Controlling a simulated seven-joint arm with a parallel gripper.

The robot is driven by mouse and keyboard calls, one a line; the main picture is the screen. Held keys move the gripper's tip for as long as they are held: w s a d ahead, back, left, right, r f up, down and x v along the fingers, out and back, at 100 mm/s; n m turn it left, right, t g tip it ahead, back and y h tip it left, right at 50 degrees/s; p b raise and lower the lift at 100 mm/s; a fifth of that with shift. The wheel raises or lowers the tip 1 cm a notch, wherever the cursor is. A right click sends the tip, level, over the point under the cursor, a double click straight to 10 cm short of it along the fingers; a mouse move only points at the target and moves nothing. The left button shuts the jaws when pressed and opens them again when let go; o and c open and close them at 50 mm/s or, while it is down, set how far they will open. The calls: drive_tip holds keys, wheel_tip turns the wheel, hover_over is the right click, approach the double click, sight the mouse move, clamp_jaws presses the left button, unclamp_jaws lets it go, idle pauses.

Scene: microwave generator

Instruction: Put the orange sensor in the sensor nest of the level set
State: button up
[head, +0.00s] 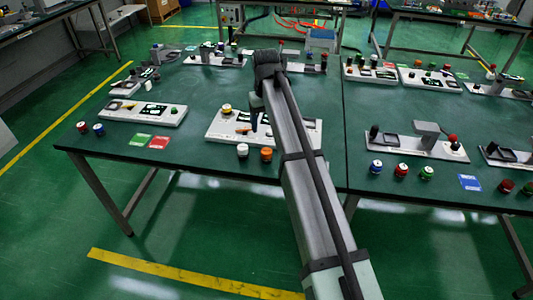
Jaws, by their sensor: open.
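The orange sensor (266,154) is a short orange cylinder with a pale band. It stands upright on the green table, just in front of a white base plate (216,132). A white sensor (242,151) stands to its left. The plate carries a yellow-and-white cylinder (227,109) and dark markings; my arm covers part of it. No label shows which plate is the level set, and I cannot make out its nest. My gripper (254,121) hangs over this plate, behind the orange sensor and apart from it. It is open and appears empty; its fingers are small and partly hidden.
More plates stand behind.

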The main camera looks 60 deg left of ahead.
sight(267, 151)
drive_tip(key=f+m, duration=0.4)
drive_tip(key=m, duration=0.4)
drive_tip(key=f+m, duration=0.5)
drive_tip(key=m, duration=0.3)
drive_tip(key=f+m, duration=0.4)
drive_tip(key=m, duration=0.5)
drive_tip(key=shift+w+f, duration=0.2)
idle(0.4)
drive_tip(key=c, duration=1.3)
drive_tip(key=shift+r, duration=0.2)
